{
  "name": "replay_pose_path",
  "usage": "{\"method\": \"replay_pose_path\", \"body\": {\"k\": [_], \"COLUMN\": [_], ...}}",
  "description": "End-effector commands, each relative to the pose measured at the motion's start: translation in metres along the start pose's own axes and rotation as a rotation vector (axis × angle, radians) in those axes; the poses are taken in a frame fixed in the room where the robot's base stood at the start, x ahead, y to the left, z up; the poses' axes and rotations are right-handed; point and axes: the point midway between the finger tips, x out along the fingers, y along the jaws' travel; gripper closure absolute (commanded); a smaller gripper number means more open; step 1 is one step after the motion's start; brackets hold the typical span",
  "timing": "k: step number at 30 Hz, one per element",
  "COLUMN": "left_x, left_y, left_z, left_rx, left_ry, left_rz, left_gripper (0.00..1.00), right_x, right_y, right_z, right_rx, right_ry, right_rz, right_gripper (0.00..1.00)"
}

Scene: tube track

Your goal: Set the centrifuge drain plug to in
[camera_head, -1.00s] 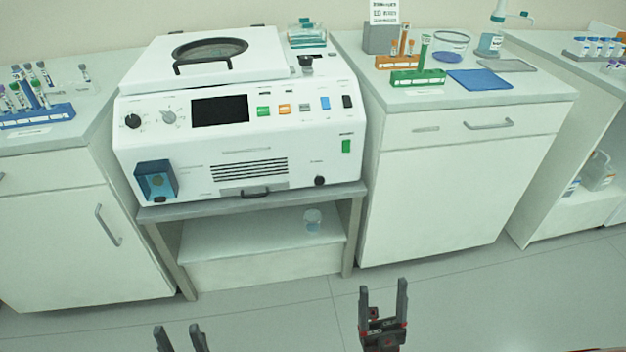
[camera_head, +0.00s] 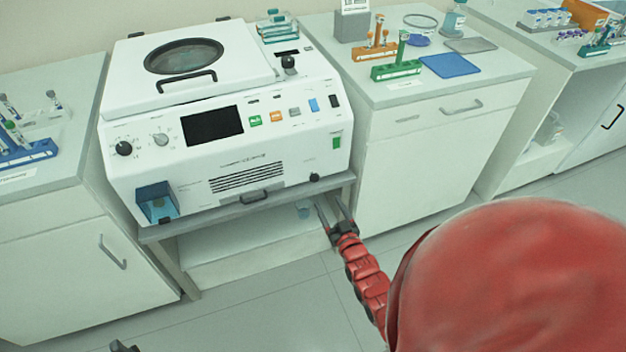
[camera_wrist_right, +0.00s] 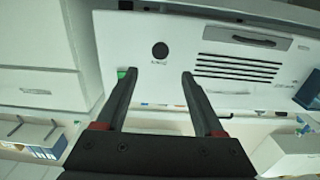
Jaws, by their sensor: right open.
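The white centrifuge (camera_head: 225,150) stands on a grey stand. A round black knob (camera_head: 314,178), which looks like the drain plug, sits low on the right of its front panel. Its label is too small to read, and I cannot tell how deep it sits. My right gripper (camera_head: 333,208) is open and empty, just below and right of the knob. In the right wrist view, the knob (camera_wrist_right: 160,50) shows beyond the gap between the open fingertips (camera_wrist_right: 157,73), apart from both. Only a dark tip of my left gripper (camera_head: 122,347) shows at the bottom edge.
A blue box-like fitting (camera_head: 157,203) is on the panel's lower left. A black handle (camera_head: 254,197) sits at the bottom front. The stand's shelf (camera_head: 235,235) is under the centrifuge. A cabinet (camera_head: 425,160) stands close on the right.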

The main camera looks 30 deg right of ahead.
Motion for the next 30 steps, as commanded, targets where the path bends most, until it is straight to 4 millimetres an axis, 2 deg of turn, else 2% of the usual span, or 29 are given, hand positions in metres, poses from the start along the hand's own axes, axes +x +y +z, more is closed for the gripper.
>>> {"method": "replay_pose_path", "body": {"k": [1,6,15,21,30], "left_x": [-0.002,-0.006,-0.02,-0.024,-0.024], "left_y": [0.0,0.0,0.001,0.001,0.001], "left_z": [0.0,0.001,0.003,0.004,0.004], "left_rx": [0.0,0.0,0.0,0.0,0.0], "left_ry": [0.0,0.0,0.0,0.0,0.0], "left_rz": [0.0,0.0,0.0,0.0,0.0], "left_gripper": [0.5,0.5,0.5,0.5,0.5], "right_x": [0.015,0.052,0.098,0.111,0.112], "right_y": [-0.002,-0.001,-0.001,-0.001,-0.001], "right_z": [-0.001,0.0,0.002,-0.001,-0.001], "right_rx": [-0.001,-0.003,-0.003,-0.002,-0.001], "right_ry": [0.004,0.002,0.002,0.004,0.003], "right_rz": [-0.003,-0.002,-0.002,-0.001,-0.001], "right_gripper": [0.3,0.3,0.3,0.3,0.3]}}
